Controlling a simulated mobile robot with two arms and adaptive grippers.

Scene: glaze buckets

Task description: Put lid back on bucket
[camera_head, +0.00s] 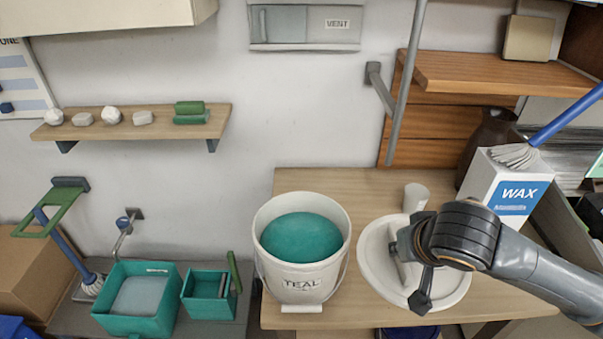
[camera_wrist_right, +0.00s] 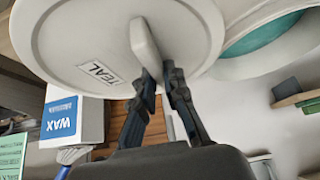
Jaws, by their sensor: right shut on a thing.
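A white bucket (camera_head: 310,275) labelled TEAL stands upright near the table's front edge, uncovered, with teal glaze (camera_head: 302,238) inside. The round white lid (camera_head: 372,262) is just right of the bucket in the head view. My right gripper (camera_head: 402,246) is shut on the lid's raised handle, which shows in the right wrist view (camera_wrist_right: 143,42). In that view the lid (camera_wrist_right: 75,35), with its own TEAL label, partly overlaps the bucket (camera_wrist_right: 285,65). The lid's height above the table is hard to judge. My left gripper is not in view.
A white cup (camera_head: 416,197) stands on the table (camera_head: 370,185) behind the lid. A WAX box (camera_head: 495,190) with a brush is at the right. Teal containers (camera_head: 140,322) sit on a lower surface at the left. The table behind the bucket is clear.

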